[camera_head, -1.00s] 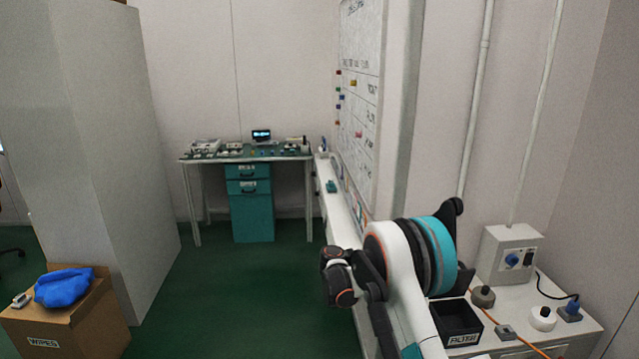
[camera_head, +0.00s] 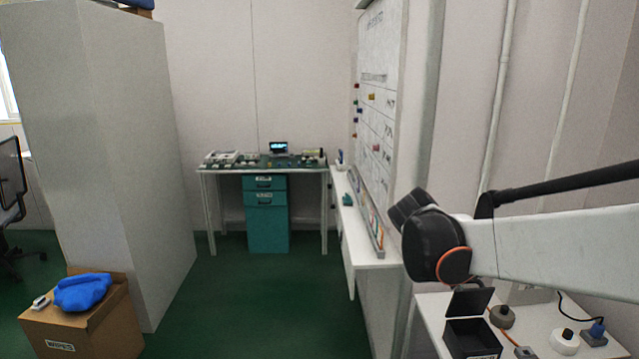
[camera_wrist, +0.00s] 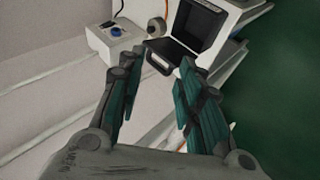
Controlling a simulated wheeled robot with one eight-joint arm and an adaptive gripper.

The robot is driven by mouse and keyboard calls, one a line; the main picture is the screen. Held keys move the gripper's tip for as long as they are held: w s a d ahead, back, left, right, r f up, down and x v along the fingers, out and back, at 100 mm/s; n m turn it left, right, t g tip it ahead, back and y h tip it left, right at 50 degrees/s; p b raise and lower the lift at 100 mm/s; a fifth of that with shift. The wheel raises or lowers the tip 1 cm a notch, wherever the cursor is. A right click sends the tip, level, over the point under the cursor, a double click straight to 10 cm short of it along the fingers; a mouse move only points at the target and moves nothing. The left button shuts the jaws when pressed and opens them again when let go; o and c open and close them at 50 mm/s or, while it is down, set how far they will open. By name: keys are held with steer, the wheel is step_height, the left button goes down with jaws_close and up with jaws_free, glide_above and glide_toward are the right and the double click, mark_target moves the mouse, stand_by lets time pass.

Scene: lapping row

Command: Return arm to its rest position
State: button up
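My gripper (camera_wrist: 152,92) shows in the wrist view with its two green-padded fingers spread apart. Nothing is between the fingertips. Past the fingertips, the wrist view shows an open black box (camera_wrist: 188,38) with a raised lid on the white bench. In the head view my arm (camera_head: 560,243) reaches in from the right edge, white with a black joint and an orange ring. The gripper's fingers do not show in the head view. The arm passes above the right bench and the black box (camera_head: 470,338), apart from them.
The right bench (camera_head: 432,310) carries a grey knob-like object (camera_head: 502,317), a white one (camera_head: 565,342) and a control box, which shows in the wrist view (camera_wrist: 117,38). A cardboard box (camera_head: 110,325) with blue cloth (camera_head: 82,292) stands left. Green floor (camera_head: 235,310) is clear mid-view.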

steer(key=s+a+f+t+y, duration=0.1)
steer(key=s+a+y, duration=0.1)
steer(key=s, duration=0.5)
steer(key=s+a+f+m+t+y, duration=0.1)
steer(key=s+a+y, duration=0.2)
steer(key=s+a, duration=0.2)
steer(key=s+a+f+t+y, duration=0.1)
steer(key=s+a+y, duration=0.1)
steer(key=s, duration=0.9)
steer(key=shift+s+a+y, duration=0.25)
steer(key=shift+a+y, duration=0.05)
steer(key=shift+a, duration=0.6)
steer(key=shift+d, duration=0.1)
